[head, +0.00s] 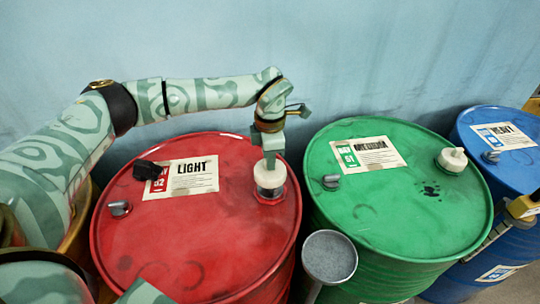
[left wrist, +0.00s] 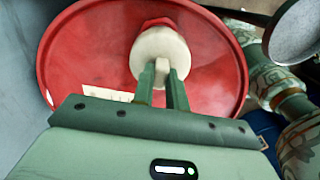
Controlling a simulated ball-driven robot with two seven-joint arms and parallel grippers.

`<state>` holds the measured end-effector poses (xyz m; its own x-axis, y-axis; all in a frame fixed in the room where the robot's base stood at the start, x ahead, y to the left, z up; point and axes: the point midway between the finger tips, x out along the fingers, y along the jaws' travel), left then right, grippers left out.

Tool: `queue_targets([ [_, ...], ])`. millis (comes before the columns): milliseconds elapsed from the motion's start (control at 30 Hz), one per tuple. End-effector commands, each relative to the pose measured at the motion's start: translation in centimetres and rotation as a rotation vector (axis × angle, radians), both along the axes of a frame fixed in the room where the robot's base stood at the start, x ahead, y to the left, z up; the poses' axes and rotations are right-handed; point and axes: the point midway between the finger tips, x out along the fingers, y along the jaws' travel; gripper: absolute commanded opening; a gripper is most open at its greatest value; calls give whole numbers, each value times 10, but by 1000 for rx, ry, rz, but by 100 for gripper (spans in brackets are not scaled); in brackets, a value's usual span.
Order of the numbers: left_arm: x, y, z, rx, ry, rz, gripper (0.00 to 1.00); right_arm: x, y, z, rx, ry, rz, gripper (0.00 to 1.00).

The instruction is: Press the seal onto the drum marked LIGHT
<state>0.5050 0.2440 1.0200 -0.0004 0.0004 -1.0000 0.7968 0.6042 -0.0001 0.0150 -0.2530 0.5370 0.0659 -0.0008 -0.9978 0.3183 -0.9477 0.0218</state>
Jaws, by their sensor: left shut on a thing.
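The red drum marked LIGHT (head: 230,235) stands at the left, its label (head: 182,178) on the lid. My left gripper (head: 270,157) is over the right part of the lid, shut on the white seal (head: 268,174). In the left wrist view the fingers (left wrist: 163,85) pinch the small knob of the round white seal (left wrist: 158,52) against the red lid (left wrist: 75,55). My right gripper is not in view.
The green drum (head: 385,225) stands right of the red one, with a white seal (head: 453,160) on it. A blue drum marked HEAVY (head: 470,125) is farther right. A grey round-topped thing (head: 330,257) stands between red and green.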

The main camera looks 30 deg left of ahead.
Motion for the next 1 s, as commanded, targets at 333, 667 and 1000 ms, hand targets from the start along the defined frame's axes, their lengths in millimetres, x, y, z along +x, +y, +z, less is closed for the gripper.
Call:
queue_targets([
  [333, 0, 0, -9, 0, 0, -1, 0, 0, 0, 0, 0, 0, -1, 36],
  [667, 0, 0, -10, 0, 0, -1, 0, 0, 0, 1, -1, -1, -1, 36],
  [1000, -1, 0, -11, 0, 0, -1, 0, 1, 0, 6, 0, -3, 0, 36],
])
